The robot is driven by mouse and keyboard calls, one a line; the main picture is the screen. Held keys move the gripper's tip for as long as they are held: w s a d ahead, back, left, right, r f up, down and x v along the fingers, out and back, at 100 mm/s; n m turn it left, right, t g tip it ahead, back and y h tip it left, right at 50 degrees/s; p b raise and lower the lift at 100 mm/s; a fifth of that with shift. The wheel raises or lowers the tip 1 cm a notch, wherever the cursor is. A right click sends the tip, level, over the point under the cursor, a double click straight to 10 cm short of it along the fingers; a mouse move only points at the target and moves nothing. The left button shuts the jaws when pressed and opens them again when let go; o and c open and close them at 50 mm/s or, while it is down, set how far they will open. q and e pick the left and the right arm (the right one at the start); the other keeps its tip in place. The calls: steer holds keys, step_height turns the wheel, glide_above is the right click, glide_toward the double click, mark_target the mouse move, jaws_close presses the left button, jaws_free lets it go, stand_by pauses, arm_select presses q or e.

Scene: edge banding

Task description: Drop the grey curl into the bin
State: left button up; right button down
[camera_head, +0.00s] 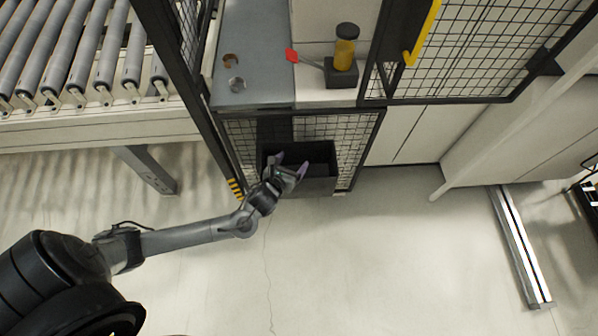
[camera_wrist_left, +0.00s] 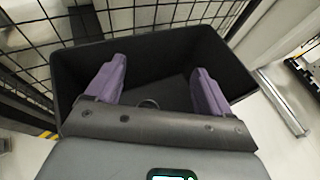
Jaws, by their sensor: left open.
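My left gripper (camera_head: 290,164) is open at the black bin (camera_head: 322,187), with its purple fingers over the bin's opening. In the left wrist view the two fingers of the gripper (camera_wrist_left: 158,70) stand wide apart, and the bin (camera_wrist_left: 215,52) surrounds them. A small dark grey ring-like curl (camera_wrist_left: 148,103) shows between the fingers, low against the bin's inside; its lower part is hidden by the gripper body. I cannot tell whether it rests on the bin's floor. Another greyish curl (camera_head: 237,84) lies on the grey bench top. My right gripper is not in view.
A brown curl (camera_head: 230,61) lies on the bench top (camera_head: 262,50). Black mesh fencing (camera_head: 480,45) borders the bin's area. A roller conveyor (camera_head: 75,45) is at upper left. The floor in front is clear.

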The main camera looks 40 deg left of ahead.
arm_select(q)
steer(key=p+v, duration=0.2)
steer(key=v, duration=0.8)
steer(key=shift+s+p, duration=0.3)
steer(key=shift+s, duration=0.1)
steer(key=shift+d, duration=0.1)
